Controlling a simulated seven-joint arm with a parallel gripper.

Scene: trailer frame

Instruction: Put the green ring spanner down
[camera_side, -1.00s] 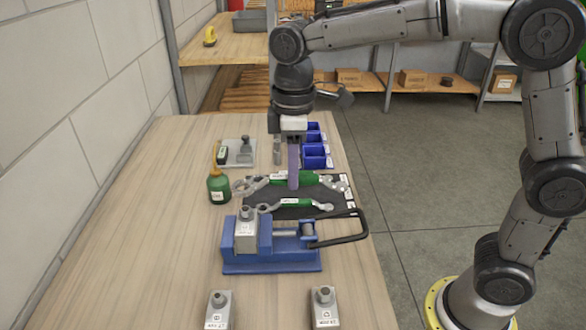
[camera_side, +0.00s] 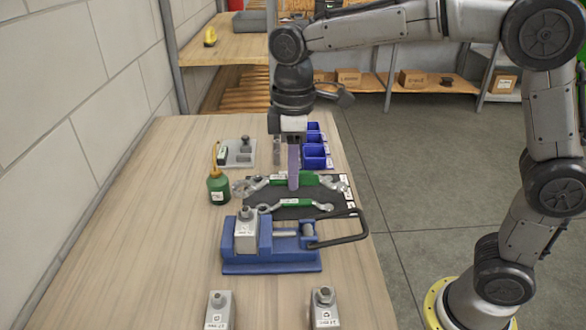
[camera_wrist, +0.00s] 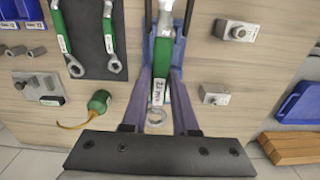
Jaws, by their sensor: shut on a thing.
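The green ring spanner (camera_wrist: 158,92) is in my gripper (camera_wrist: 166,88), between the two purple fingers in the wrist view. Its green handle carries a white label, and a ring end sticks out below the fingers. In the side view my gripper (camera_side: 293,184) points down over the dark mat (camera_side: 347,196) with the fingers around a green handle. I cannot tell its height above the mat. Two other green-handled spanners lie on the mat in the wrist view, one at the left (camera_wrist: 60,38) and one beside it (camera_wrist: 108,40).
A blue vise (camera_side: 270,262) stands on the near side of the mat. A green oil can (camera_side: 218,190) stands left of it. Blue bins (camera_side: 316,155) and a grey plate (camera_side: 238,153) are behind. Two metal blocks (camera_side: 218,310) (camera_side: 324,306) stand in front. The bench's left side is clear.

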